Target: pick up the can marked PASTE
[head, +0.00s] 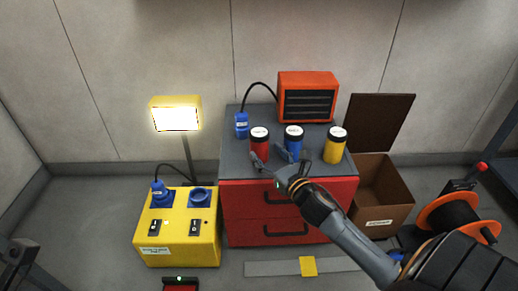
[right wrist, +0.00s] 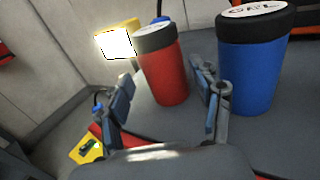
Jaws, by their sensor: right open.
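A red can (head: 260,146) with a dark lid and white label stands at the front left of the grey cabinet top (head: 237,166). A blue can (head: 294,145) and a yellow can (head: 334,152) stand to its right. The lid print is too small to read in the head view; in the right wrist view the blue can (right wrist: 252,75) seems to read GEL. The red can's lettering is not legible there, and I cannot tell which can says PASTE. My right gripper (head: 270,159) is open and empty at the cabinet's front edge. In the right wrist view the red can (right wrist: 165,75) stands beyond its fingers, slightly apart.
An orange heater (head: 307,97) stands behind the cans, with a blue plug (head: 241,125) at the back left. A lit lamp (head: 176,115) and a yellow power box (head: 178,235) are left of the cabinet. An open brown box (head: 383,193) and an orange cable reel (head: 449,215) are right.

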